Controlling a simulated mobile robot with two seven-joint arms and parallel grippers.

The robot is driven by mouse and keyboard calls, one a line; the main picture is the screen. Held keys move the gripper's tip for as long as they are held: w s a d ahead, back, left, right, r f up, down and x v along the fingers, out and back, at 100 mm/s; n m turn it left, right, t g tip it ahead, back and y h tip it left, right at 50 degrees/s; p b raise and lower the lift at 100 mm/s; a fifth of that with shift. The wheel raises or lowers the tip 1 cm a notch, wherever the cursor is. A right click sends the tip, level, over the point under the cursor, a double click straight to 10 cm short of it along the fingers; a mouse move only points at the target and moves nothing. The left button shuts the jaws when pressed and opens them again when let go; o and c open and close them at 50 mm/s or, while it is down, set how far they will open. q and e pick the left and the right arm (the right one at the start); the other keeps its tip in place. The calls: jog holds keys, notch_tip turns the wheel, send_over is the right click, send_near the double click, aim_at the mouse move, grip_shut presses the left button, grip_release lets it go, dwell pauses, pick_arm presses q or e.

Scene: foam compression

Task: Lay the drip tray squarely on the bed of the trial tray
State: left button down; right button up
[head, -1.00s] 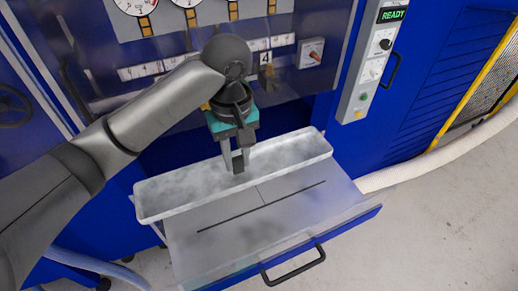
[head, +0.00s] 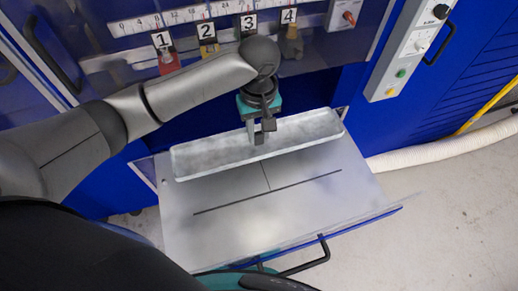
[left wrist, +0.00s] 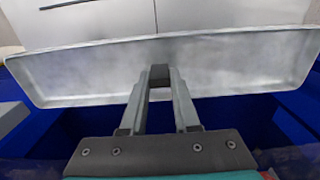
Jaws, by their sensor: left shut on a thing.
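The drip tray (head: 212,158) is a long, shallow, pale grey tray. My left gripper (head: 258,140) is shut on its back long side, near the middle. The trial tray (head: 262,228) is pulled out, its flat grey bed marked by a long dark line and a short cross line. The drip tray is over the back part of the bed, its long side about parallel to the dark line. I cannot tell whether it touches the bed. The left wrist view shows the drip tray (left wrist: 235,65) across the picture beyond the left gripper fingers (left wrist: 160,80). My right gripper is not recognisable.
The blue machine opening lies behind the drip tray, below a panel with numbered tags (head: 248,24). A dark handle (head: 305,258) is on the trial tray's front. A control box (head: 405,60) and white hose (head: 440,152) are at right. The front of the bed is clear.

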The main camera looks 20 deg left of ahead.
aim_at(259, 132)
pick_arm(q)
notch_tip(259, 132, down, 8)
jog(key=shift+r+b, duration=0.2)
jog(key=shift+b, duration=0.3)
pick_arm(e)
jog(key=shift+w+f, duration=0.4)
jog(key=shift+f, duration=0.2)
pick_arm(q)
jog(key=c, duration=0.7)
grip_release()
jog(key=shift+f, duration=0.15)
jog(key=shift+o, duration=0.2)
notch_tip(259, 132, up, 12)
jog(key=shift+r+p, duration=0.2)
jog(key=shift+p, duration=0.7)
pick_arm(e)
jog(key=shift+r, duration=0.9)
